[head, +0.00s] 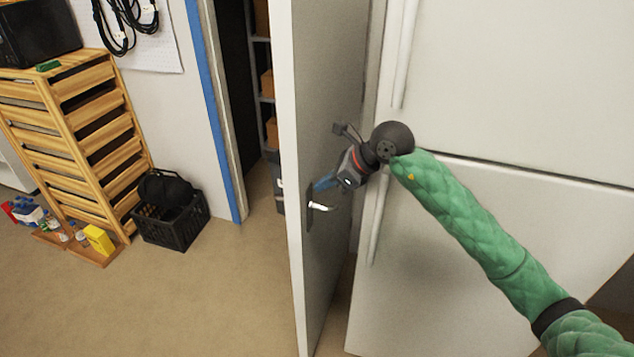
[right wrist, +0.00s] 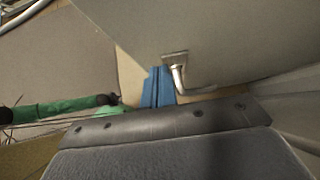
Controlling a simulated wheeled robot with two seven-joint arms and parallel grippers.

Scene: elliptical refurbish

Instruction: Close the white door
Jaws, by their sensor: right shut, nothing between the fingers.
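The white door (head: 312,100) stands open in the head view, its near edge toward me and the doorway showing to its left. A silver lever handle (head: 320,206) sits on the door's right face. It also shows in the right wrist view (right wrist: 178,76). My right gripper (head: 325,183) is on the right side of the door, close to the handle. Its blue fingers (right wrist: 158,88) are together and empty, just beside the handle in the right wrist view. I cannot tell whether they touch the door. My left gripper does not show.
A white fridge (head: 520,80) stands close on the right of the door. The open doorway (head: 262,150) shows shelves with boxes. To the left are a blue door frame strip (head: 215,110), a black crate (head: 172,222) and a wooden drawer rack (head: 75,140). The floor (head: 190,295) in front is clear.

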